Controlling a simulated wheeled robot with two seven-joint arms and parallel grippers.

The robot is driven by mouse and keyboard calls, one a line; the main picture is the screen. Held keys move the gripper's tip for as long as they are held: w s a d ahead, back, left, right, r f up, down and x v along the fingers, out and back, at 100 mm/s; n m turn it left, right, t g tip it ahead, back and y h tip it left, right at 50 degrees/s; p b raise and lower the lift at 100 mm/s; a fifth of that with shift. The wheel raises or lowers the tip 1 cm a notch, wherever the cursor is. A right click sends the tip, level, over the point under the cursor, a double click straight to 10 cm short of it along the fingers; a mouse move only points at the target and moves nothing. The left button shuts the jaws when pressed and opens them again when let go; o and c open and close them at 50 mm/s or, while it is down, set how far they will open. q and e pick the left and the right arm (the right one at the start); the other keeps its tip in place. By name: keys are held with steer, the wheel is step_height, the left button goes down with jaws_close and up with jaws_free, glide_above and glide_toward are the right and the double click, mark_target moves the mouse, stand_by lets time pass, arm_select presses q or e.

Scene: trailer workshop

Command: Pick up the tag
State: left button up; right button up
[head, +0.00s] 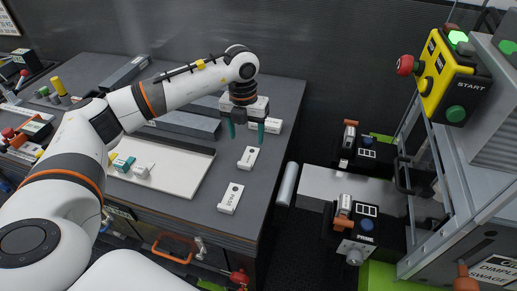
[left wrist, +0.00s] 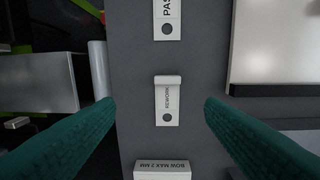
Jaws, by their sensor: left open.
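A white tag marked REWORK (left wrist: 167,103) lies flat on the grey bench, with a raised lip at one end and a dark round mark at the other. It also shows in the head view (head: 248,157). A second white tag (head: 230,198) lies nearer; in the left wrist view its lettering (left wrist: 166,22) is cut off after PAS. My left gripper (head: 246,131) is open and empty, pointing down above the bench. In the left wrist view its green fingers (left wrist: 160,108) stand either side of the REWORK tag, apart from it. My right gripper is not in view.
A white piece marked BOW MAX 2 MM (left wrist: 162,170) lies beyond the REWORK tag. A white tray (head: 185,175) lies to the left on the bench. A yellow START box (head: 450,80) is at right.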

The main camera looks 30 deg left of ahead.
arm_select(q)
steer(key=a, duration=0.1)
steer(key=p, duration=0.3)
glide_above(244, 163)
steer(key=f, duration=0.5)
steer(key=shift+s+a+f, duration=0.1)
steer(key=shift+s+f, duration=0.05)
steer(key=shift+s, duration=0.15)
steer(key=f+p, duration=0.2)
steer(key=f, duration=0.1)
steer(key=shift+w, duration=0.35)
step_height(244, 163, down, 2)
steer(key=shift+s+p, duration=0.1)
steer(key=shift+p, duration=0.2)
steer(key=shift+f, duration=0.3)
steer(key=shift+c, duration=1.1)
steer(key=c, duration=0.6)
steer(key=shift+c, duration=1.1)
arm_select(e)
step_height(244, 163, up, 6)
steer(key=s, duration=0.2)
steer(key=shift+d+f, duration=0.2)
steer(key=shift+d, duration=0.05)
